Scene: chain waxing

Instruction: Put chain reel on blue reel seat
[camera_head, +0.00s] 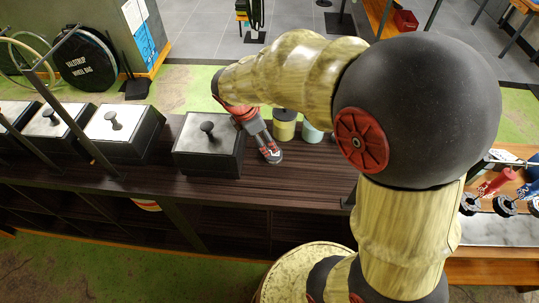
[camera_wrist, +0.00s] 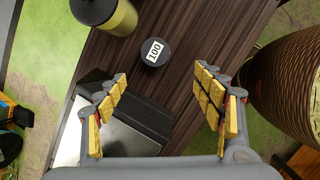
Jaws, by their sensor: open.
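My gripper (camera_head: 272,155) points down over the dark wood bench, just right of a grey lidded box. In the wrist view my gripper (camera_wrist: 161,72) is open, its yellow-padded fingers wide apart with nothing between them. I cannot pick out the chain reel for certain in either view. At the right of the head view a blue item (camera_head: 532,190) and a red item (camera_head: 498,182) stand by black round pieces. Whether the blue one is the reel seat is unclear.
A yellow canister (camera_head: 284,125) with a dark lid and a pale blue canister (camera_head: 311,133) stand behind my gripper. The grey lidded box (camera_head: 207,163) with a black knob is at its left, with similar boxes further left. My arm hides the bench's right part.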

